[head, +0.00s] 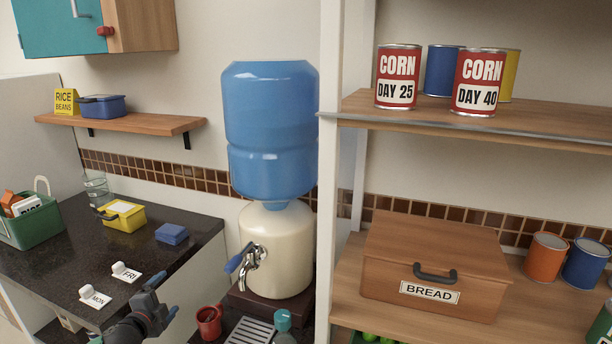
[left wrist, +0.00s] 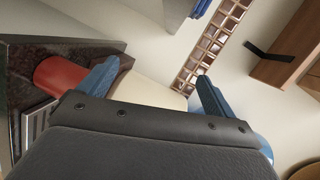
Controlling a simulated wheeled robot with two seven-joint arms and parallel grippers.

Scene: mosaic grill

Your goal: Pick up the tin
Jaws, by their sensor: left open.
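Two red-and-white corn tins stand upright on the upper right shelf in the head view: one marked DAY 25 (head: 397,78) and one marked DAY 40 (head: 477,84). A blue tin (head: 441,70) and a yellow tin (head: 511,75) stand behind them, partly hidden. An orange tin (head: 545,258) and another blue tin (head: 586,263) stand on the lower shelf. My left gripper (head: 155,310) is low beside the dark counter, far from these tins. Its fingers are apart and empty in the left wrist view (left wrist: 160,76). My right gripper does not show.
A bread box (head: 432,268) fills much of the lower shelf. A white upright post (head: 331,160) divides the shelves from the water dispenser (head: 272,130). A red cup (head: 209,321) is near my left gripper. The counter holds a yellow box (head: 124,216) and a green crate (head: 30,228).

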